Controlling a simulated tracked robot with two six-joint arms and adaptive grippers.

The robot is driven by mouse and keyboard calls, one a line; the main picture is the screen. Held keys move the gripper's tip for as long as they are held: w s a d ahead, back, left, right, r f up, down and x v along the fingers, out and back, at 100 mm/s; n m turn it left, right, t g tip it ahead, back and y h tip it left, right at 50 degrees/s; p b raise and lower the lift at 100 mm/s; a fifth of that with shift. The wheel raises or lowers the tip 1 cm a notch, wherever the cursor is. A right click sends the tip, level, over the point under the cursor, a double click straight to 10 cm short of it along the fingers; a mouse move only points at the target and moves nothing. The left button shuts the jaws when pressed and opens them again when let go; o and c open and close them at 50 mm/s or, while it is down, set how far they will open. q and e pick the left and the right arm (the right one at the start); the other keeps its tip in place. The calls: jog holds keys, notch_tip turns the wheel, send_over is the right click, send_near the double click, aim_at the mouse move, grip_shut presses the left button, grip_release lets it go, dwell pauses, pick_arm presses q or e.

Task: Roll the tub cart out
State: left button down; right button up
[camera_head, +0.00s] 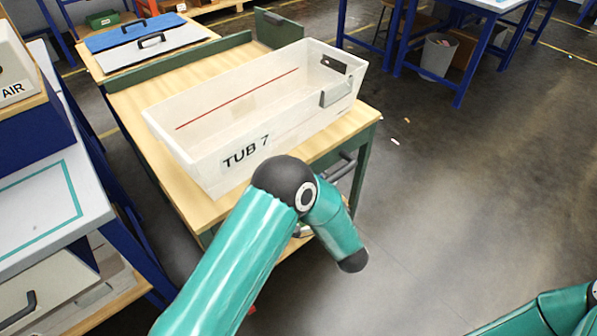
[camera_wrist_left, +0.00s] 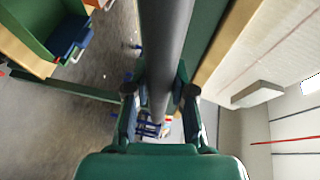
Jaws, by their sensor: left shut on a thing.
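The tub cart (camera_head: 200,210) has a pale wooden top and a green frame. A translucent white tub labelled TUB 7 (camera_head: 215,172) stands on it, with a red line inside and a grip hole at its far end. The cart's dark grey handle (camera_head: 342,168) sticks out on its right side. My left arm bends in front of the cart and its gripper is hidden in the head view. In the left wrist view my left gripper (camera_wrist_left: 160,97) is shut around the handle bar (camera_wrist_left: 168,45). My right gripper is out of view; only part of that arm shows at bottom right.
A blue-framed bench (camera_head: 40,215) stands close on the cart's left. Another wooden-topped stand with blue and grey lids (camera_head: 160,45) is behind it. Blue tables and a grey bin (camera_head: 438,55) stand at the upper right. The floor (camera_head: 480,200) right of the cart is mostly clear.

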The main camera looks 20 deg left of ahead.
pick_arm(q)
jog(key=s+d, duration=0.4)
jog(key=d, duration=0.3)
jog(key=shift+s+d+f+p, duration=0.25)
jog(key=shift+d+f+p, duration=0.05)
jog(key=shift+d+p, duration=0.1)
jog(key=c, duration=1)
grip_release()
jog(key=shift+w, duration=0.1)
jog(key=shift+r, duration=0.15)
